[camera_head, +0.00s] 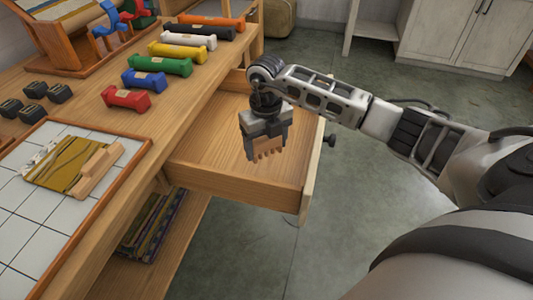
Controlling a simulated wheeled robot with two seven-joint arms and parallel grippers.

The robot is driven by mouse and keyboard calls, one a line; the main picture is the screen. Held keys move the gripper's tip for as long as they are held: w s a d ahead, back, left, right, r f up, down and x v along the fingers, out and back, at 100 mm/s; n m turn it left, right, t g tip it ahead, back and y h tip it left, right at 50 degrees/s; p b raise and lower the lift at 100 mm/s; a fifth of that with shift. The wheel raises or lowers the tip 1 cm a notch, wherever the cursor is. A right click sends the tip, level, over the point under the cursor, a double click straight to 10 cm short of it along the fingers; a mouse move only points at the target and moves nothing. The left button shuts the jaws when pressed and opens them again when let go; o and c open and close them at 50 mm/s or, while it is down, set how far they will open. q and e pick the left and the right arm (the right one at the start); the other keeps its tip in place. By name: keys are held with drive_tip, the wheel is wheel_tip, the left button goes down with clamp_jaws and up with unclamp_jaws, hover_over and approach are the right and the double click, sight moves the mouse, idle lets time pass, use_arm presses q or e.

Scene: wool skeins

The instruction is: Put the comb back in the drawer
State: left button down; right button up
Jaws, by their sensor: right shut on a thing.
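The comb (268,155) is a small wooden piece with teeth pointing down. My right gripper (265,136) is shut on it and holds it over the open drawer (202,165), apart from the drawer floor as far as I can tell. The drawer is pulled out from the right side of the wooden table, and its bare floor shows no other thing. Its front panel (311,174) with a dark knob faces right. My left gripper is not in view.
On the table (110,187) lie several coloured wool skeins (170,66), dark blocks (35,90) and a white gridded board (30,227) with a woven piece (68,165) and wooden bar. A loom stands at the back left. The floor to the right is free.

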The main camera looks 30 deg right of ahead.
sight(267, 164)
drive_tip(key=shift+w+d+f, duration=0.25)
drive_tip(key=shift+f, duration=0.2)
drive_tip(key=shift+w+d+f, duration=0.2)
drive_tip(key=shift+w+f, duration=0.05)
drive_tip(key=shift+f, duration=1.6)
drive_tip(key=shift+f, duration=0.1)
drive_tip(key=shift+f+b, duration=0.15)
drive_tip(key=shift+b, duration=0.2)
drive_tip(key=o, duration=0.9)
wheel_tip(267, 164, up, 12)
drive_tip(key=shift+r+p, duration=0.25)
drive_tip(key=shift+p, duration=0.4)
drive_tip(key=shift+s, duration=0.15)
